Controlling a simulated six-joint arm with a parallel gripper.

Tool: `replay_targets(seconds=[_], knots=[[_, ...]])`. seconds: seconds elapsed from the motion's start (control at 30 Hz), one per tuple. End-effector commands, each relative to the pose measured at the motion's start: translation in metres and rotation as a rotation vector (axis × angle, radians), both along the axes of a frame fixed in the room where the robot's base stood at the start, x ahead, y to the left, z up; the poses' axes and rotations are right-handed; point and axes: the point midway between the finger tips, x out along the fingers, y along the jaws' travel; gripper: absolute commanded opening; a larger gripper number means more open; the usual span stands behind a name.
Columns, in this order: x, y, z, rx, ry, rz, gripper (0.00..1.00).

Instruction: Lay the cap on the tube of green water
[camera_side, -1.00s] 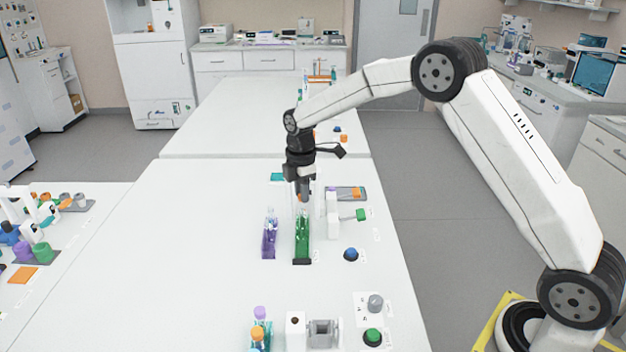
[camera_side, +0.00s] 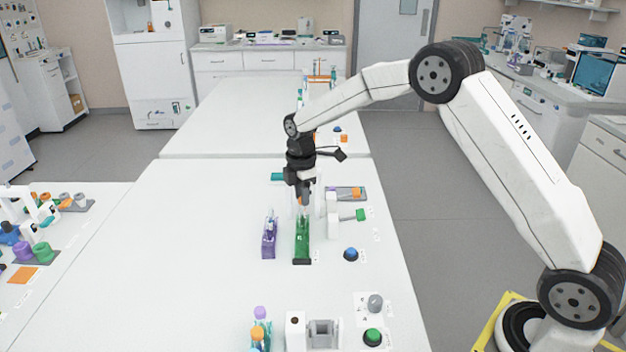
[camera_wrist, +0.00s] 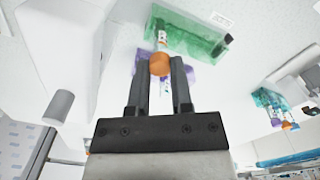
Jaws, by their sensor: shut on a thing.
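My gripper (camera_side: 304,196) points down over the green rack (camera_side: 302,243) on the white table. Its fingers are shut on an orange cap, which shows between the fingertips in the wrist view (camera_wrist: 159,64). A clear tube (camera_wrist: 162,41) stands in the green rack, in line with the cap in that view. Whether the cap touches the tube's mouth I cannot tell. The colour of the water in the tube is too small to make out. The green rack also shows at the top of the wrist view (camera_wrist: 192,36).
A purple rack (camera_side: 269,243) with tubes stands just left of the green rack. A white fixture with a green knob (camera_side: 361,214) is close on the right. A blue button (camera_side: 351,254) and a capped-tube rack (camera_side: 259,335) are nearer the front. The table's left part is clear.

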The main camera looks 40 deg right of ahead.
Motion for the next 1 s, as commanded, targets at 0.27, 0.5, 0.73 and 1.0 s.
replay_targets(seconds=[0.27, 0.5, 0.73, 1.0], knots=[[0.0001, 0.0001, 0.0006, 0.000, 0.000, 0.000, 0.00], [0.0001, 0.0001, -0.0022, 0.000, 0.000, 0.000, 0.00], [0.0001, 0.0001, -0.0024, 0.000, 0.000, 0.000, 0.33], [0.0001, 0.0001, -0.0023, 0.000, 0.000, 0.000, 0.68]])
